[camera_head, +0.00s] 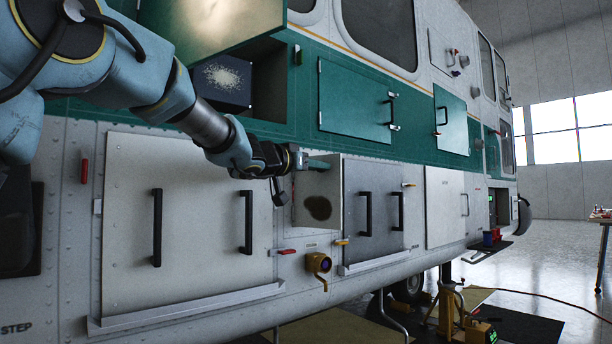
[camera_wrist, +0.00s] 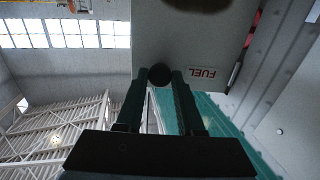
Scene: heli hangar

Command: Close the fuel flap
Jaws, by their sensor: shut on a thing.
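The fuel flap (camera_head: 332,184) is a light grey panel with a dark brown stain, standing out from the helicopter's side at an angle, so it is open. In the wrist view the flap (camera_wrist: 185,42) carries an upside-down FUEL label, and a dark round knob (camera_wrist: 160,74) sits at its edge. My gripper (camera_head: 318,164) is at the flap's upper edge. In the wrist view my gripper (camera_wrist: 160,92) has its two fingers closed around the knob. The opening behind the flap is mostly hidden by the flap and my arm.
A large grey door with two black handles (camera_head: 190,220) is left of the flap, and a smaller grey door (camera_head: 373,212) is right of it. A yellow fitting (camera_head: 318,263) sticks out below. A raised green hatch (camera_head: 215,25) hangs open above my arm.

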